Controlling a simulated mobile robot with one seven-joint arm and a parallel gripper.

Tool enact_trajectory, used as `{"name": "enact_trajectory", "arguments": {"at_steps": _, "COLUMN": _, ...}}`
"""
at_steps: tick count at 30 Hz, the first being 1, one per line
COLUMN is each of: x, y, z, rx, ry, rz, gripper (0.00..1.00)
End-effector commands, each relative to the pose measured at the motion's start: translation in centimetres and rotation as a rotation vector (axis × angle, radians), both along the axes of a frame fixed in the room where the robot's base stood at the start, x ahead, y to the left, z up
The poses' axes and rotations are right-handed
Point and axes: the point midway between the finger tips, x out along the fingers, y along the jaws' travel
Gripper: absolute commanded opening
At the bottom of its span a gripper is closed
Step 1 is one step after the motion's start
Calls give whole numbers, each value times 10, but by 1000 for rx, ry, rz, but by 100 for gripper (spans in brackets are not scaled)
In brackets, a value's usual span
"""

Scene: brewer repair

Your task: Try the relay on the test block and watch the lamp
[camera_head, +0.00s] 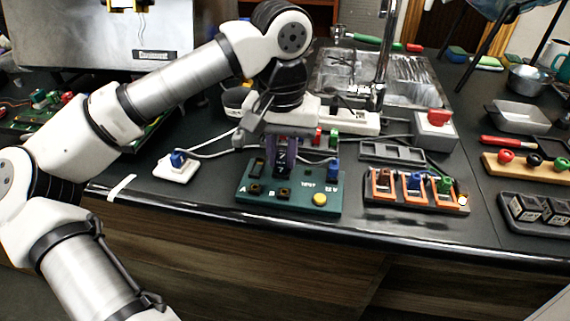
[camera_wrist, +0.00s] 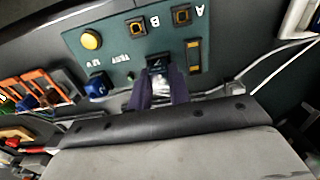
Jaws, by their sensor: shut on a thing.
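The green test block (camera_head: 240,197) lies near the bench's front edge, marked A, B, TEST and 12 V. My gripper (camera_head: 283,158) has its purple fingers shut on a black relay (camera_head: 282,170). The relay points down at the block's middle back; I cannot tell whether it is fully seated. It also shows between the fingers in the wrist view (camera_wrist: 158,62). Sockets A (camera_wrist: 181,16) and B (camera_wrist: 137,27) are empty. A yellow dome (camera_head: 319,199), perhaps the lamp, sits at the block's front right; I cannot tell if it is lit. A blue plug (camera_head: 333,170) stands at the 12 V side.
To the right is a rack (camera_head: 410,187) with orange holders and brown, blue and green parts. A white pad (camera_head: 177,166) with a blue part lies left. A white box with a red switch (camera_head: 434,130) and an empty grey tray (camera_head: 392,152) stand behind. Cables run behind the block.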

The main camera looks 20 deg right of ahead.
Motion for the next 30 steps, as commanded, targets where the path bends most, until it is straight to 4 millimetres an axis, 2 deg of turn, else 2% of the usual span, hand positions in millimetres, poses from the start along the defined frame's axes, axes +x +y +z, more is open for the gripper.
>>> {"name": "enact_trajectory", "arguments": {"at_steps": 22, "x": 0, "y": 0, "z": 0, "rx": -1, "ry": -1, "rz": 0, "gripper": 0}}
{"name": "enact_trajectory", "arguments": {"at_steps": 30, "x": 0, "y": 0, "z": 11, "rx": -1, "ry": -1, "rz": 0, "gripper": 0}}
